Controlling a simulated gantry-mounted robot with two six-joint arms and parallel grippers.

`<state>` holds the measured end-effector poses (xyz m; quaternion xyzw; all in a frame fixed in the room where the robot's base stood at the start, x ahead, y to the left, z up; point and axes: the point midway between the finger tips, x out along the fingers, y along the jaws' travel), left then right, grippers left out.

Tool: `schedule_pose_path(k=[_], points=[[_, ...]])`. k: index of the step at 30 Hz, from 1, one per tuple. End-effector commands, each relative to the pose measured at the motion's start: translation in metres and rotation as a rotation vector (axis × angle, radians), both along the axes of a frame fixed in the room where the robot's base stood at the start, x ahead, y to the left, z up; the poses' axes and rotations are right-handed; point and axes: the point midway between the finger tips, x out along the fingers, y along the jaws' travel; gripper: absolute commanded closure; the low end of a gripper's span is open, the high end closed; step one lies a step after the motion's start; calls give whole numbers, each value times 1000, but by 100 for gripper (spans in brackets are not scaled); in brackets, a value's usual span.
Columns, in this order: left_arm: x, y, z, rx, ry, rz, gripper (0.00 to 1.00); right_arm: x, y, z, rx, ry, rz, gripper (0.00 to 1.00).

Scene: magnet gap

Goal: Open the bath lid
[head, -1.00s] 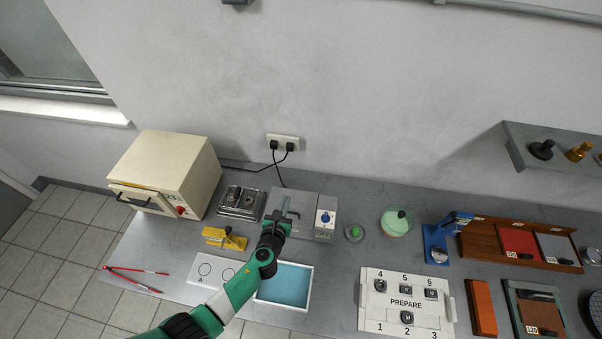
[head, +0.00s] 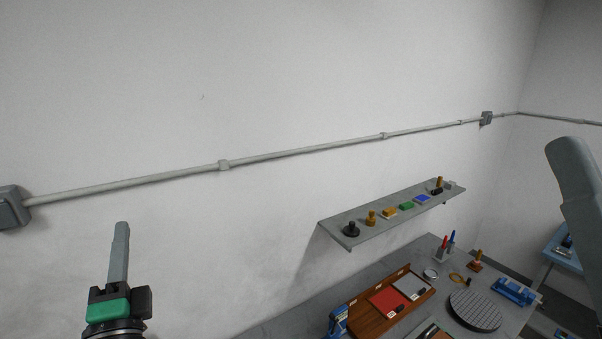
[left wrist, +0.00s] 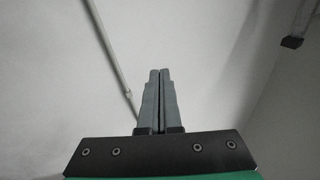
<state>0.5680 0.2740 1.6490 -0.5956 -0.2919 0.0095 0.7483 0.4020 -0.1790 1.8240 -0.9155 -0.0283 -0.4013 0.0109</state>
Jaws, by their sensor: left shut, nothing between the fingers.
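The bath and its lid are outside both current views. My left gripper (head: 121,227) is raised at the lower left of the head view, in front of the bare wall. Its grey fingers are together and point up, with nothing between them. The left wrist view also shows the closed fingers (left wrist: 160,75) against the wall, touching nothing.
A wall shelf (head: 343,229) holds several small knobs and blocks. Below it, the bench carries a wooden tray (head: 375,324) with red and grey plates, a dark round plate (head: 475,310) and blue fixtures. A conduit (head: 300,151) runs along the wall.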

Motion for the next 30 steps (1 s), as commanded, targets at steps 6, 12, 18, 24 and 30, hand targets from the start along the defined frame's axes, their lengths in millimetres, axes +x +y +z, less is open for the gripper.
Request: schedule_pose_path(k=[6, 12, 18, 24, 30], points=[[-109, -46, 157, -629, -524, -664, 100, 0, 0, 6, 0, 0, 0, 50], [-173, -92, 184, -1199, -570, -1319, 100, 0, 0, 5, 0, 0, 0, 50], [-167, -95, 180, -1379, -547, -1402, 100, 0, 0, 5, 0, 0, 0, 50], [-167, -95, 180, -1378, -548, -1400, 100, 0, 0, 5, 0, 0, 0, 50], [-167, -94, 180, -1344, -548, -1382, 100, 0, 0, 5, 0, 0, 0, 50]])
